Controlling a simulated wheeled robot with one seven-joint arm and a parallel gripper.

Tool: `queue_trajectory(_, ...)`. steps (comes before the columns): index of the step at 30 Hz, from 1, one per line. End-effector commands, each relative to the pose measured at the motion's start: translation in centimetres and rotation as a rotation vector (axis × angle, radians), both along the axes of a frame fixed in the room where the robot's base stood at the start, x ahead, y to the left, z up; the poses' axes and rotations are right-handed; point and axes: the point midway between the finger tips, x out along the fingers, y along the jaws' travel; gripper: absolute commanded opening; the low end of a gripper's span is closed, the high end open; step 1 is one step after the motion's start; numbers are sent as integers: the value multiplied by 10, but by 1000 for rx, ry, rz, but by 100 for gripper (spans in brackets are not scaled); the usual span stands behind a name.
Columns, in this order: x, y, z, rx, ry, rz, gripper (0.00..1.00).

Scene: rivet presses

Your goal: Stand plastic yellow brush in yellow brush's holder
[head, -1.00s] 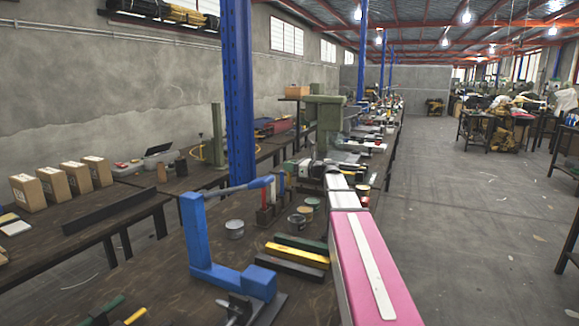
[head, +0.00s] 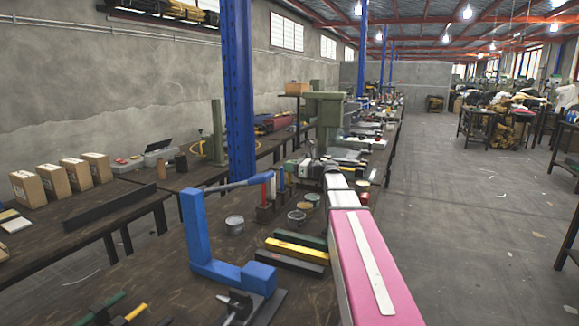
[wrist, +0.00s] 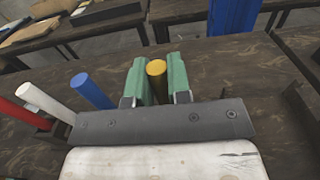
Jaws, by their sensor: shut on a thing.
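My gripper (wrist: 156,84) has two green fingers and is shut on the yellow brush (wrist: 156,70). Only the round yellow end of the brush shows between the fingers; its lower part is hidden. In the wrist view, a blue handle (wrist: 92,91), a white handle (wrist: 45,102) and a red handle (wrist: 24,117) stand to the left of my gripper. In the head view, small dark brown holders (head: 266,214) carry upright handles, left of my arm's far end. I cannot tell which holder is the yellow brush's, and the held brush is not clear there.
A blue lever press (head: 205,240) stands near on the bench. Green, yellow and black bars (head: 297,251) lie beside my arm. Open tins (head: 234,225) stand near the holders. A blue post (head: 238,95) rises behind the bench. The floor (head: 470,230) to the right is clear.

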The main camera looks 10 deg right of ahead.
Motion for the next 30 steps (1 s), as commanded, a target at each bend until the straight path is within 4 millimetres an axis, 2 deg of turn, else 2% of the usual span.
queue_trajectory(8,0,0,-1,0,0,0,0)
queue_trajectory(9,0,0,-1,0,0,0,28)
queue_trajectory(11,0,0,-1,0,0,0,47)
queue_trajectory(22,-3,-4,-1,0,0,-1,48)
queue_trajectory(26,-12,-16,-1,0,0,-2,48)
queue_trajectory(30,-27,-38,0,0,0,-3,48)
